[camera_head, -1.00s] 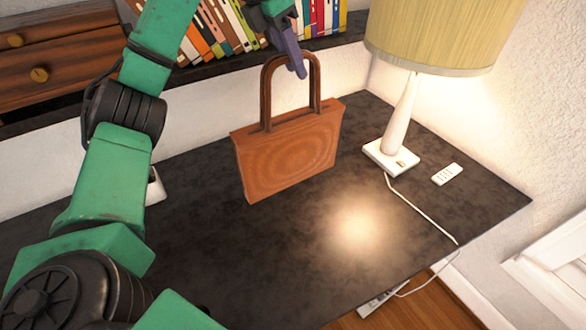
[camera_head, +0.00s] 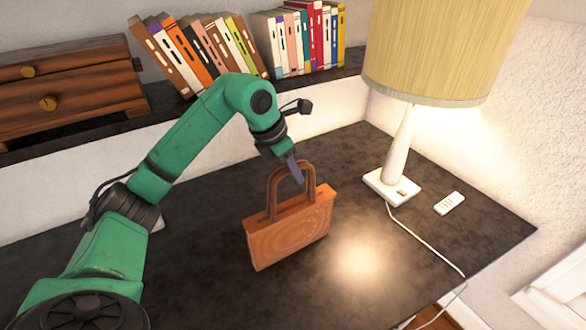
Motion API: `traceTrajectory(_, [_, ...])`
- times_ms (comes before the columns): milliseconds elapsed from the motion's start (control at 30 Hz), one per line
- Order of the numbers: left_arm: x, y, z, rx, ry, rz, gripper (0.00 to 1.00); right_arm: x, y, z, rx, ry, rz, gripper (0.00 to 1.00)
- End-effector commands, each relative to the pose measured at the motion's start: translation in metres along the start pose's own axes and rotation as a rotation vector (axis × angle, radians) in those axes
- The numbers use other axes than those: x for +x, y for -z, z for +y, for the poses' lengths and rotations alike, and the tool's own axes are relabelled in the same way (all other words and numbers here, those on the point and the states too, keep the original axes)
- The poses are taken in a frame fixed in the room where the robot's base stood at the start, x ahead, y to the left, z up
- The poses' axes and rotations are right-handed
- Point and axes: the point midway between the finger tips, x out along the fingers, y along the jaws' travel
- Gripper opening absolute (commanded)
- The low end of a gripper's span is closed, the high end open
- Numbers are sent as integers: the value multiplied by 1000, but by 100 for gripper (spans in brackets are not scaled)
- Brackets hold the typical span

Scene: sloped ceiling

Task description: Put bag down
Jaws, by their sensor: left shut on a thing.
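The brown wooden-looking bag (camera_head: 290,232) is upright over the middle of the dark table (camera_head: 200,275), with its arched handle on top. Its lower edge is at or very close to the table top; I cannot tell whether it touches. My left gripper (camera_head: 298,172) comes down from above and is shut on the bag's handle. The fingertips show as a purple-grey piece at the handle's top. My right gripper is not in view.
A lamp (camera_head: 398,150) with a yellow shade stands to the right of the bag, its white cord running over the table. A white remote (camera_head: 449,203) lies near the right edge. Books (camera_head: 300,40) and a wooden drawer unit (camera_head: 70,85) are on the shelf behind. Table around the bag is clear.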

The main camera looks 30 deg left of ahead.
Motion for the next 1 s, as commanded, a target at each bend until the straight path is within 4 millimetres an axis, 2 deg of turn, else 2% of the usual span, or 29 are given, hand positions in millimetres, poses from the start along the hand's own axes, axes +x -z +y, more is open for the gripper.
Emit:
traceTrajectory(33, [-2,-1,0,0,0,-5,0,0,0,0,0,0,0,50])
traceTrajectory(67, [0,0,0,0,1,1,40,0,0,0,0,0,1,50])
traceTrajectory(100, [0,0,0,0,1,1,55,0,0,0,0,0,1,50])
traceTrajectory(133, [0,0,0,0,1,1,62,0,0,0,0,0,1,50])
traceTrajectory(433, [0,0,0,0,1,1,62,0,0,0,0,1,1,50])
traceTrajectory(567, [-10,-1,1,-1,-2,-2,62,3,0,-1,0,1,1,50])
traceTrajectory(667, [-27,0,1,-1,-3,-3,62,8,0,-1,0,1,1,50])
traceTrajectory(900, [-89,-1,1,0,-3,-5,62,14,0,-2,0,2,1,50])
traceTrajectory(1000, [-108,-1,0,-1,-1,-3,62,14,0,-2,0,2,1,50])
